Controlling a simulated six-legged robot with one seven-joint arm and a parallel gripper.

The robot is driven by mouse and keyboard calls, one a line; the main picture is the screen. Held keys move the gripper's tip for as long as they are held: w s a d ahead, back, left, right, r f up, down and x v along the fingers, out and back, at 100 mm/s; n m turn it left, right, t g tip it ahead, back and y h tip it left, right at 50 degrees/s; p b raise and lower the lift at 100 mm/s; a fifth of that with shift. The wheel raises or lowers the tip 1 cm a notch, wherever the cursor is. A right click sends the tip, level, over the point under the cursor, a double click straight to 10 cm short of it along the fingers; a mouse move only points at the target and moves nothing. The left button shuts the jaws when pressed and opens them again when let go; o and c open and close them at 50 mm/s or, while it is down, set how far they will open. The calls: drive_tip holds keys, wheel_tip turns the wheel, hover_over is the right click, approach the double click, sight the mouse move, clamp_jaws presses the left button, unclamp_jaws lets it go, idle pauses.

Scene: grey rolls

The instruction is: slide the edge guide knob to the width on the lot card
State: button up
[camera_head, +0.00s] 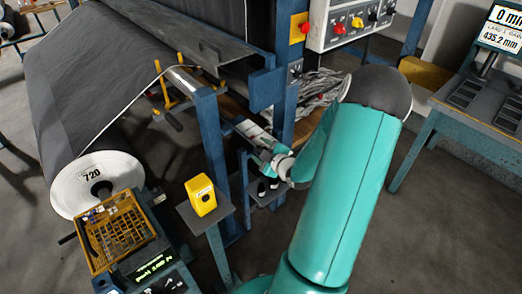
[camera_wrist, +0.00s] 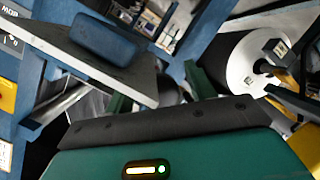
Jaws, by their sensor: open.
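My gripper (camera_wrist: 160,92) is open in the wrist view, its two dark green fingers apart with no object clearly held between them. In the head view my arm reaches toward the blue frame (camera_head: 211,150), and the fingertips are hard to make out. Yellow brackets with dark handles (camera_head: 170,92) sit at the cloth edge, left of my arm's end. I cannot tell whether the edge guide knob is among them. The roll's white end disc (camera_head: 95,186) reads 720; it appears at the right of the wrist view (camera_wrist: 250,66). I cannot identify a lot card for certain.
A yellow box (camera_head: 201,195) stands on a small post table. A yellow basket (camera_head: 117,232) sits above a green-lit display. A control panel (camera_head: 350,22) with coloured knobs is behind my arm. A blue block (camera_wrist: 106,38) lies on a plate close to my gripper. Floor shows at right.

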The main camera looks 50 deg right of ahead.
drive_tip(key=v, duration=1.3)
drive_tip(key=shift+s, duration=0.25)
